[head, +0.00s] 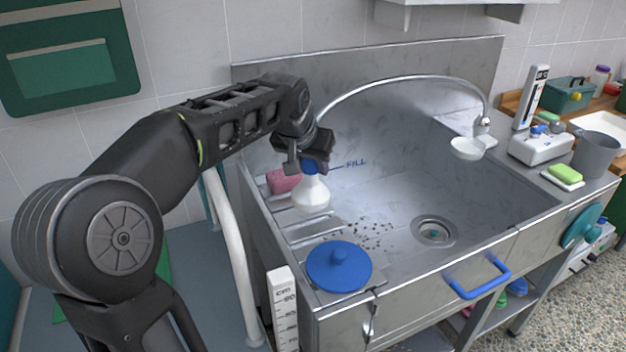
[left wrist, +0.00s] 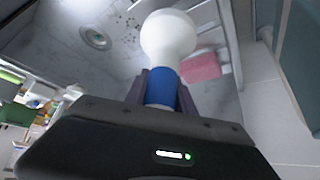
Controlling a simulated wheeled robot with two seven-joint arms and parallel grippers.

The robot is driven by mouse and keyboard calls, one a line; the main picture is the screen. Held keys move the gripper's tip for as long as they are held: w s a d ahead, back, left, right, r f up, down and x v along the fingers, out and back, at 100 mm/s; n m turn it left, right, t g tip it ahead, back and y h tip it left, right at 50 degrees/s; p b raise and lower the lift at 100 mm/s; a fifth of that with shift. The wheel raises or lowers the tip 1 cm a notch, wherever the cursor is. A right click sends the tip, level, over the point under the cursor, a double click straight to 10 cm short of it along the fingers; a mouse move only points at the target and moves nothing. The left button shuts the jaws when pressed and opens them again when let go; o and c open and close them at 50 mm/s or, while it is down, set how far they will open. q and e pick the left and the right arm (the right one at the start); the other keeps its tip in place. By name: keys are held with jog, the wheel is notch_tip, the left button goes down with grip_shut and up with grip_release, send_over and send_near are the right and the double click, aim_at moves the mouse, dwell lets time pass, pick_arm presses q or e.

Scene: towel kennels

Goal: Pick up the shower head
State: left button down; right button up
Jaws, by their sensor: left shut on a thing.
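The shower head (head: 311,196) has a white, rounded head and a blue neck. My left gripper (head: 311,166) is shut on the blue neck and holds it over the left side of the steel sink (head: 385,200), white part downward. A thin grey hose (head: 400,84) arches from the fitting at the sink's right back toward my gripper; its end is hidden behind the gripper. In the left wrist view, the shower head (left wrist: 168,35) sticks out beyond the fingers (left wrist: 162,88), with the blue neck between them. My right gripper is not in view.
A pink block (head: 282,181) lies at the sink's left side. A blue lid (head: 339,266) rests at the front left, near dark specks. The drain (head: 434,231) is clear. A white cup-like piece (head: 467,149) is at the back right; a green sponge (head: 565,173) and grey cup (head: 595,155) stand beyond.

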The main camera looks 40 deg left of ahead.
pick_arm(q)
notch_tip(320, 180, up, 5)
jog(key=shift+f, duration=0.2)
